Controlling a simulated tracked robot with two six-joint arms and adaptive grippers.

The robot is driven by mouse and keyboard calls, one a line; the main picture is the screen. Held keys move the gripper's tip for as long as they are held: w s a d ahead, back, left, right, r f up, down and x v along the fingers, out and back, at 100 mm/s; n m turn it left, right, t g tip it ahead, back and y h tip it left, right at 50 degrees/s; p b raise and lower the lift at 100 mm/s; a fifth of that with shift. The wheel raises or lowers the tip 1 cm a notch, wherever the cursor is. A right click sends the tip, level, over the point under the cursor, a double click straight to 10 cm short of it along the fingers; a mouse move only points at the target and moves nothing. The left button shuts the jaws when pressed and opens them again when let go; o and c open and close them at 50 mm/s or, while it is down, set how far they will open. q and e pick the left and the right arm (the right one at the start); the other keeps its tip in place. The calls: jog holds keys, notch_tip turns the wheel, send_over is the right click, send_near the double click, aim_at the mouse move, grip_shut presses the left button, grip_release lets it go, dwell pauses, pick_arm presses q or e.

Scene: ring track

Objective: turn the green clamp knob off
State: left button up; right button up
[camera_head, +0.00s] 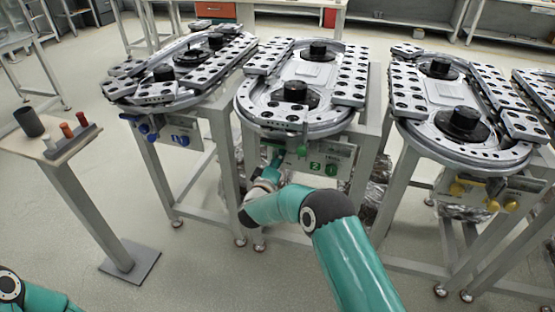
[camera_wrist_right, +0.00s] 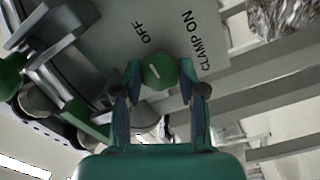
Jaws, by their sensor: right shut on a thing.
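The green clamp knob (camera_wrist_right: 158,72) is on a grey panel (camera_wrist_right: 110,45) in the right wrist view, with the printed words OFF and CLAMP ON above it in the picture. A short pale mark shows on its face; I cannot tell which word it points to. My right gripper (camera_wrist_right: 160,82) is shut on this knob, one finger on each side. In the head view my right gripper (camera_head: 272,168) is at the left part of the middle station's front panel (camera_head: 343,158), where it hides the knob. My left gripper is out of view.
The middle ring track (camera_head: 290,122) stands on a metal frame above the panel. Similar stations with blue knobs (camera_head: 152,136) and yellow knobs (camera_head: 457,187) stand left and right. A small stand (camera_head: 45,148) holds a dark cup and coloured pegs. Open floor lies between the stand and stations.

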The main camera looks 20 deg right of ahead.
jog(key=shift+a+f, duration=0.1)
jog(key=o, duration=1.1)
jog(key=shift+o, duration=0.2)
jog(key=v, duration=1.2)
jog(key=shift+w, duration=0.1)
